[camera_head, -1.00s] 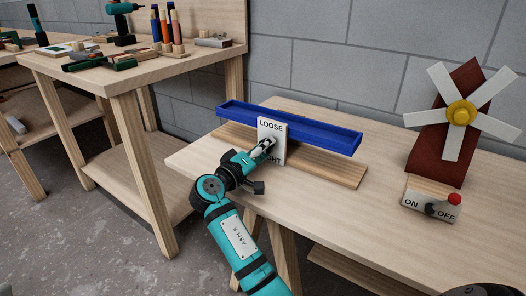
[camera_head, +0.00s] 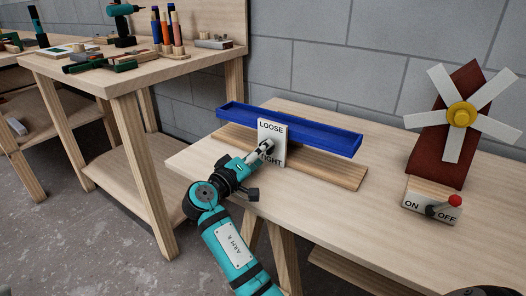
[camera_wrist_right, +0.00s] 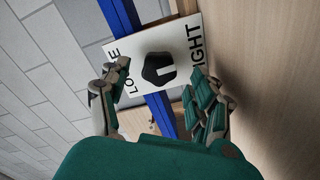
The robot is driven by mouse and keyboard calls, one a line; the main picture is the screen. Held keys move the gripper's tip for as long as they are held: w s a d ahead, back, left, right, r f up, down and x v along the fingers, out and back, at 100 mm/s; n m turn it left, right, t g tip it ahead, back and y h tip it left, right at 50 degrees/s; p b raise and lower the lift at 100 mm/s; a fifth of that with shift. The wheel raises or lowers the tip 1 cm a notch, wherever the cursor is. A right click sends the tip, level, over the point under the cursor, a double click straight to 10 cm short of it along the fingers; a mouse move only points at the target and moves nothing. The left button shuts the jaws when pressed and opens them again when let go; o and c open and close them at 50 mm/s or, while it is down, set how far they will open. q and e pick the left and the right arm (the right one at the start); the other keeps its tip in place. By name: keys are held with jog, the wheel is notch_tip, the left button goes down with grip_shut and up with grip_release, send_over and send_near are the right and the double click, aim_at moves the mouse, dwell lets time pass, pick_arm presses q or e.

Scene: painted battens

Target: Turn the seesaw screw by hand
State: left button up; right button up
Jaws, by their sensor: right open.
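The blue seesaw beam (camera_head: 315,134) sits on a wooden base on the bench, tilted down to the right. At its middle is a white plate (camera_head: 276,133) marked LOOSE above and TIGHT below; it also shows in the right wrist view (camera_wrist_right: 183,40). The black screw knob (camera_wrist_right: 158,70) is on the plate, its pointer end partly unclear. My right gripper (camera_head: 268,146) is in front of the plate, hiding the knob in the head view. In the right wrist view its open fingers (camera_wrist_right: 155,88) are either side of the knob, with gaps visible. My left gripper is not in view.
A windmill model (camera_head: 460,120) with an ON/OFF switch (camera_head: 432,204) stands at the right of the bench (camera_head: 330,215). A second bench (camera_head: 130,75) with tools stands at the left. A block wall is behind. The bench front is clear.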

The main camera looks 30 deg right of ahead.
jog(key=v, duration=0.5)
jog(key=shift+s+a, duration=0.15)
jog(key=shift+a, duration=0.1)
